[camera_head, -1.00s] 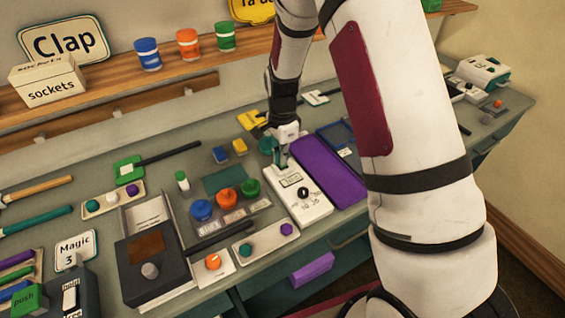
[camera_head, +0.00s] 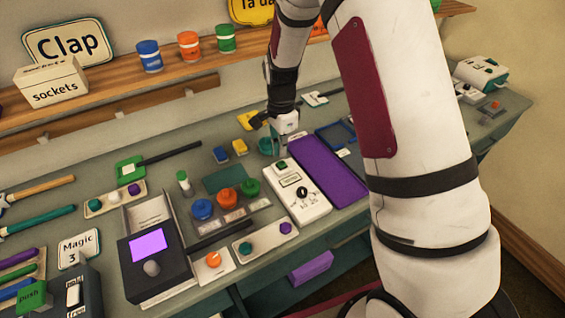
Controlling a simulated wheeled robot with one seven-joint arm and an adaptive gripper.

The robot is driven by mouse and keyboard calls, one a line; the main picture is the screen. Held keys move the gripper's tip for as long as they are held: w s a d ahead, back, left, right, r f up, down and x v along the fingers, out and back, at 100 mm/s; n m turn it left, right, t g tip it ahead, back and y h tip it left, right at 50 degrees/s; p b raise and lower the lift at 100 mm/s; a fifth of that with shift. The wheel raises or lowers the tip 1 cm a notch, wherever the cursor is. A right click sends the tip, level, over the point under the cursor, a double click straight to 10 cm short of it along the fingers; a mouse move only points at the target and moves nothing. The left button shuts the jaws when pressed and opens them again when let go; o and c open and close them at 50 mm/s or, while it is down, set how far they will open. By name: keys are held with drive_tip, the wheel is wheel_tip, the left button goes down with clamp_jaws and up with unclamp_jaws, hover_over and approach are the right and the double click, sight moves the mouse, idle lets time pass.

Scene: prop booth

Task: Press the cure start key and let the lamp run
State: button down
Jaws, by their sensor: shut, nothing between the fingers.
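A white control box (camera_head: 313,209) lies on the bench at centre, with a small display (camera_head: 291,180), a black dial (camera_head: 302,192) and a green key (camera_head: 282,165) at its far end. I take the green key to be the cure start key; its label is too small to read. My gripper (camera_head: 280,148) is shut and empty, just above and behind the green key, apart from it. A dark box (camera_head: 165,268) at front left has a glowing purple window (camera_head: 148,244) and a grey knob.
A purple tray (camera_head: 327,172) lies right of the control box. Blue, orange and green pots (camera_head: 227,197) stand to its left. A strip with teal and purple knobs (camera_head: 265,241) lies in front. The shelf (camera_head: 110,95) runs along the back.

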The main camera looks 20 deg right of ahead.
drive_tip(key=shift+r+p, duration=0.45)
drive_tip(key=shift+r, duration=1.7)
drive_tip(key=shift+r, duration=0.1)
drive_tip(key=s+r+n+t, duration=0.1)
drive_tip(key=s+r+n, duration=0.4)
drive_tip(key=r, duration=0.5)
drive_tip(key=s+r+n+t, duration=0.2)
drive_tip(key=s+r, duration=0.4)
drive_tip(key=r, duration=0.3)
drive_tip(key=s+r+n+t, duration=0.1)
drive_tip(key=s+r+n, duration=0.2)
drive_tip(key=s, duration=0.6)
drive_tip(key=s+r+n+t, duration=0.1)
drive_tip(key=s+r+n, duration=0.2)
drive_tip(key=s+n, duration=0.2)
drive_tip(key=shift+s+n+t, duration=0.3)
drive_tip(key=shift+s+n, duration=0.1)
drive_tip(key=shift+s, duration=1.45)
idle(0.6)
